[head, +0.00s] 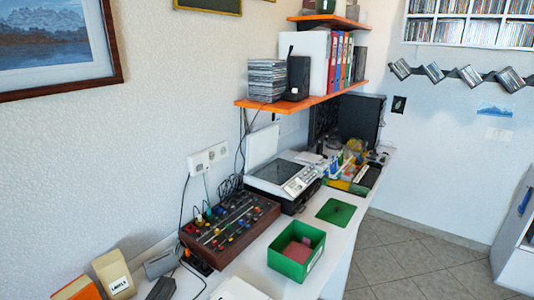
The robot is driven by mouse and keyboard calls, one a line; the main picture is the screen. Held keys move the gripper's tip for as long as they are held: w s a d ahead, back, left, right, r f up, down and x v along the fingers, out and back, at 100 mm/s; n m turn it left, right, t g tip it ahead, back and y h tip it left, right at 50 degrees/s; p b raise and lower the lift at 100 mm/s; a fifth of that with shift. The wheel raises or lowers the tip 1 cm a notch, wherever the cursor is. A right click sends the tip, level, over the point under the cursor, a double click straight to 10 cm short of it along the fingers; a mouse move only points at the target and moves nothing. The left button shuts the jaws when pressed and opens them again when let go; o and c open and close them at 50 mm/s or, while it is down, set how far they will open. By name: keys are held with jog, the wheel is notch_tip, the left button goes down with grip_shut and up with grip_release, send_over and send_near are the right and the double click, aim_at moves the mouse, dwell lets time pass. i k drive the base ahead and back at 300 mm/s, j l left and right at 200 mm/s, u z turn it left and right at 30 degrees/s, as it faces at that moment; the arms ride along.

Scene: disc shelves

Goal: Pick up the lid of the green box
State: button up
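The green box (274,260) stands open on the white desk, near its front edge. A reddish-pink item (297,252) lies inside it. A flat green lid (336,211) with a small dark spot in its middle lies on the desk behind the box, apart from it. My gripper is not in the head view.
A wooden mixer-like device (230,228) with coloured knobs stands left of the box. A printer (284,180) is left of the lid. Pens and other items crowd the desk behind it. An orange shelf (300,102) hangs above. Tiled floor (415,265) is clear at right.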

aim_at(335, 212)
jog(key=i+l+u, duration=0.15)
jog(key=u, duration=0.45)
jog(key=i+l+u, duration=0.15)
jog(key=l, duration=0.2)
jog(key=i+l+u, duration=0.25)
jog(key=i+l, duration=0.2)
jog(key=l, duration=0.3)
jog(key=i+l+u, duration=0.15)
jog(key=l, duration=0.25)
